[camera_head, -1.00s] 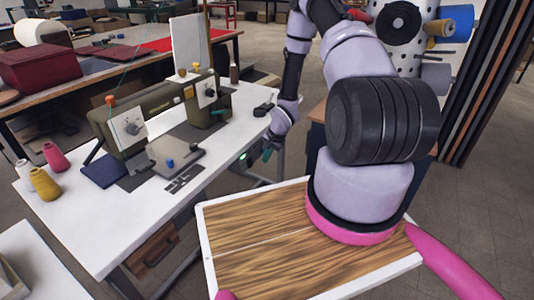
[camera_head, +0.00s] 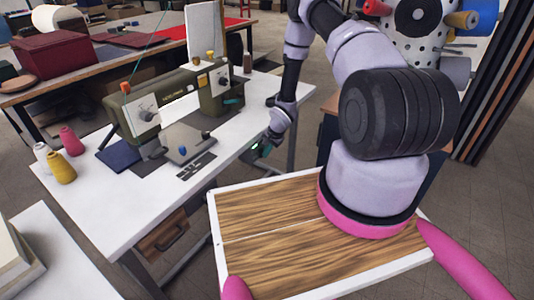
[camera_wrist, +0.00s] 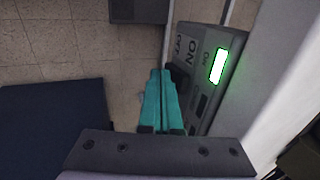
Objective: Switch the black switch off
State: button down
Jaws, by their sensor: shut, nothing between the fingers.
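The switch box (camera_wrist: 208,78) is a grey panel marked ON and OFF, under the table's edge in the wrist view. A green-rimmed white light (camera_wrist: 218,66) glows on it. The black switch (camera_wrist: 180,77) shows as a dark part beside my fingertips and is partly hidden by them; its position is hard to read. My gripper (camera_wrist: 162,78) has teal fingers, shut and empty, right at the box's left side. I cannot tell whether they touch the switch. In the head view my gripper (camera_head: 262,147) is at the table's right front edge, by a small green glow.
The white table (camera_head: 95,205) carries an olive sewing machine (camera_head: 165,98) and several thread spools (camera_head: 61,167). A wooden drawer (camera_head: 163,238) hangs below it. A table leg stands near my arm. Tiled floor is open beneath the gripper.

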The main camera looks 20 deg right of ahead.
jog(key=shift+a+f+t+y, duration=0.1)
jog(key=shift+f+t+y, duration=0.05)
jog(key=shift+t+y, duration=0.15)
jog(key=shift+w, duration=0.1)
jog(key=shift+r, duration=0.85)
